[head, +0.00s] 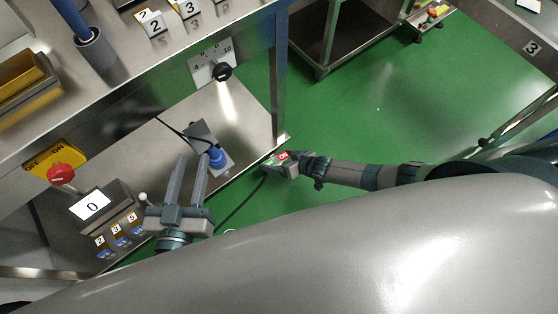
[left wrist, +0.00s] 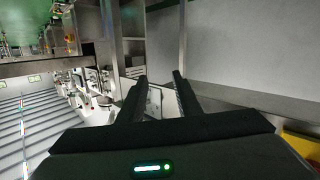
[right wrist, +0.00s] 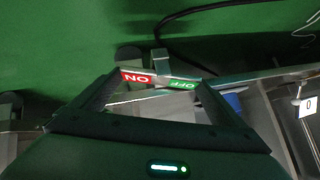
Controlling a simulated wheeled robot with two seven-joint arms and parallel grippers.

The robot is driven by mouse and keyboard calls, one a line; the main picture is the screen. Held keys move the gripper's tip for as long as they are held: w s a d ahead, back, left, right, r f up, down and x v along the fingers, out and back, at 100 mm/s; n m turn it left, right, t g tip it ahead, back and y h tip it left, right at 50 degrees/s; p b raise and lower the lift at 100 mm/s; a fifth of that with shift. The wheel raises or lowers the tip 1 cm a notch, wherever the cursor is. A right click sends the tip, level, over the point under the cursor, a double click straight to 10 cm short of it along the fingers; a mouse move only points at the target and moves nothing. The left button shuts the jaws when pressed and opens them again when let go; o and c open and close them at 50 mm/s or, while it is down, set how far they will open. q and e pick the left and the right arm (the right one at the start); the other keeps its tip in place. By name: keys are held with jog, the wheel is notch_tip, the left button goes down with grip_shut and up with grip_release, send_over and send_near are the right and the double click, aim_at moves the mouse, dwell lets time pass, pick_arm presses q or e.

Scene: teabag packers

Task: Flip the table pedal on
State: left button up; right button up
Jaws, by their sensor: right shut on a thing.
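The table pedal (head: 282,156) has a red ON label and a green OFF label. It sits low over the green floor, beside the corner of the steel lower shelf. In the right wrist view the pedal (right wrist: 137,77) spans between my fingertips, with ON at left and OFF at right. My right gripper (head: 276,163) is shut on the pedal; it also shows in the right wrist view (right wrist: 160,78). My left gripper (head: 192,160) is open and empty over the lower shelf, its fingers apart and beside a blue-topped device (head: 216,157). The left wrist view also shows it open (left wrist: 160,77).
A black cable (head: 240,206) runs near the pedal. The steel table has a black dial (head: 222,71), a red ON/OFF knob (head: 61,173) and a display reading 0 (head: 92,206). A table leg (head: 278,80) stands behind the pedal.

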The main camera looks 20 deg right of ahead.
pick_arm(q)
jog(key=shift+d+r+t, duration=0.1)
jog(key=shift+r+t, duration=0.2)
jog(key=shift+r, duration=0.25)
pick_arm(e)
jog(key=shift+d, duration=0.1)
jog(key=o, duration=0.7)
pick_arm(q)
jog(key=shift+w, duration=0.1)
pick_arm(e)
jog(key=shift+o, duration=0.2)
jog(key=shift+r, duration=0.1)
